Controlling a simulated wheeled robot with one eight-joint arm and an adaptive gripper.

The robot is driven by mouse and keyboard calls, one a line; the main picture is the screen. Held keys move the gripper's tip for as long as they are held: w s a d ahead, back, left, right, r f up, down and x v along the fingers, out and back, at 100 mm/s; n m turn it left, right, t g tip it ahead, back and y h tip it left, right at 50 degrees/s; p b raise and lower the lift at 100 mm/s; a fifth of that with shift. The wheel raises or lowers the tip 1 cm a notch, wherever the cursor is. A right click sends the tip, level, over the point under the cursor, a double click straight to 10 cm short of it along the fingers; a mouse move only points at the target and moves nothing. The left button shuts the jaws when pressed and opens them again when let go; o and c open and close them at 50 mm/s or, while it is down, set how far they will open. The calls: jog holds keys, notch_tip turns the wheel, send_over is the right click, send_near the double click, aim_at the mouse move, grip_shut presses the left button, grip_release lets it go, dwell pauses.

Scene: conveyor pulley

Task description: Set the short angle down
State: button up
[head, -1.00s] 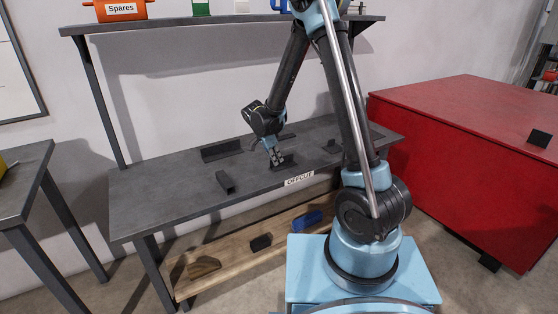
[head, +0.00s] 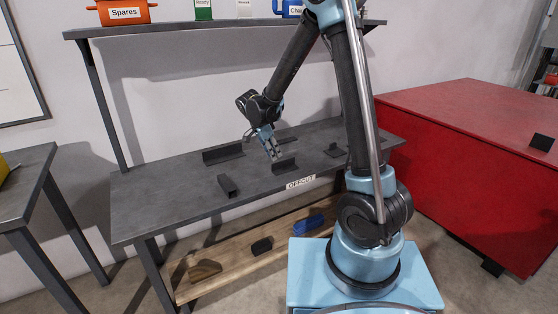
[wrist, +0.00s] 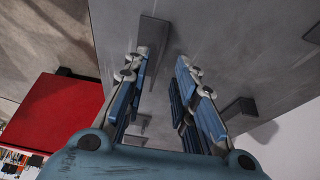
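The short angle, a small dark bracket (head: 284,167), sits on the grey bench near its front edge, just behind the OFFCUT label (head: 301,183). Which bracket is the short angle is judged by its place under my gripper. My gripper (head: 274,154) is just above and slightly left of it, pointing down, apart from it as far as I can tell. In the wrist view my gripper (wrist: 161,85) has its two blue-padded fingers spread with a gap between them. Nothing is held. A dark piece partly shows low between the fingers.
Other dark brackets lie on the bench: a long one (head: 222,153) at the back left, one (head: 228,186) at the front left and one (head: 333,150) at right. A shelf above carries an orange Spares bin (head: 124,13). A red cabinet (head: 460,160) stands at right.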

jog(key=v, duration=0.6)
jog(key=s+d+r+n+y, duration=0.1)
jog(key=s+d+r+n, duration=0.2)
jog(key=s+d, duration=0.5)
jog(key=s+d+r+n+y, duration=0.1)
jog(key=s+d+r+n, duration=0.2)
jog(key=d, duration=0.9)
jog(key=s+d+f+n, duration=0.2)
jog(key=s+d, duration=0.3)
jog(key=s, duration=0.4)
jog(key=s+d+f+n+y, duration=0.1)
jog(key=s+d+f+n, duration=0.2)
jog(key=s, duration=0.6)
jog(key=shift+d+f+y, duration=0.25)
jog(key=shift+d+y, duration=0.05)
jog(key=shift+d, duration=0.65)
jog(key=shift+s, duration=0.1)
